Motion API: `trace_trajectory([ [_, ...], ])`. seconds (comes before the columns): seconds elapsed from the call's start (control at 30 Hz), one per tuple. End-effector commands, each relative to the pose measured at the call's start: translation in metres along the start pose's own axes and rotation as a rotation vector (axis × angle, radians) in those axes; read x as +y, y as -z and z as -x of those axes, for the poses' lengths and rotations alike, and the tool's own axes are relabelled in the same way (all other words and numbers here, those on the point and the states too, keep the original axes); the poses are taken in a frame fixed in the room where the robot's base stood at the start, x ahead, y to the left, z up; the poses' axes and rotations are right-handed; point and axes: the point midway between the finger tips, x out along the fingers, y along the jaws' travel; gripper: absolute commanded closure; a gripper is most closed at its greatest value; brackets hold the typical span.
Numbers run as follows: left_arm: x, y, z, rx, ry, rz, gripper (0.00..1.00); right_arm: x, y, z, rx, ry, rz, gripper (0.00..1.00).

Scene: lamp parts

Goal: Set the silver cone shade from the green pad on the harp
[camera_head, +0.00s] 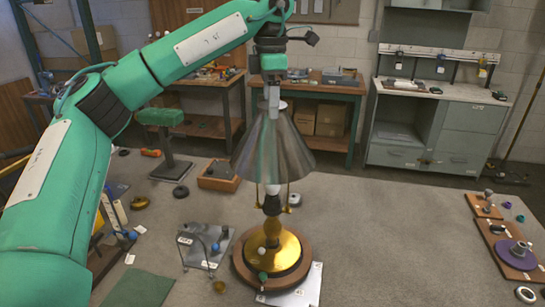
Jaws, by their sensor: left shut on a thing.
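My left gripper (272,98) comes down from above and is shut on the top of the silver cone shade (272,150). The shade hangs upright, wide end down, over the lamp (281,252), which has a brass body on a round wooden base. Thin brass harp legs (289,192) and a pale bulb show below the shade's rim. The shade surrounds the harp's upper part and hides it, so I cannot tell whether the two touch. The green pad (140,288) at the lower left is bare. My right gripper is not in view.
A grey mat (206,247) with a wire piece and small balls lies left of the lamp. A white sheet (297,290) lies partly under its base. Wooden boards with parts (497,232) are at the right. Open surface lies between them and the lamp.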

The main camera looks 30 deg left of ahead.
Motion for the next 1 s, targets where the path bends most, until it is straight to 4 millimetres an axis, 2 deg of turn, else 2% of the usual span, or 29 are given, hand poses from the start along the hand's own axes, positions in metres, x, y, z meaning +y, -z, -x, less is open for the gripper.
trace_trajectory([
  [0.33,0.000,0.000,-0.003,-0.001,0.000,0.000,1.00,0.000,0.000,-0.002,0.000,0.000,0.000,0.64],
  [1.0,0.000,0.000,-0.039,-0.001,-0.001,0.000,1.00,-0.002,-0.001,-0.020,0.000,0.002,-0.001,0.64],
])
